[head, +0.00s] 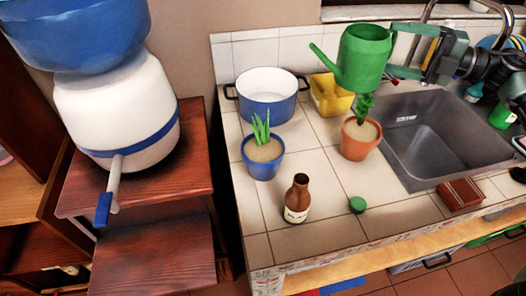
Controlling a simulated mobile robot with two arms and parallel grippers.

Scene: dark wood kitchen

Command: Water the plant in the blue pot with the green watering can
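The green watering can (364,58) is up in the air over the counter, its spout pointing left. My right gripper (394,66) reaches in from the right and appears shut on the can's handle side; the exact grip is partly hidden. The blue pot (263,168) stands on the tiled counter, left of and below the can, with soil and a spiky green plant (261,130) in it. The spout tip is above and to the right of this plant. My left gripper is not in view.
A terracotta pot (358,144) with a plant stands under the can. A blue-white cooking pot (267,108), a yellow container (328,96), a brown bottle (297,199) and a green lid (357,205) are on the counter. The sink (440,130) is right; a large blue-white dispenser (122,110) stands left.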

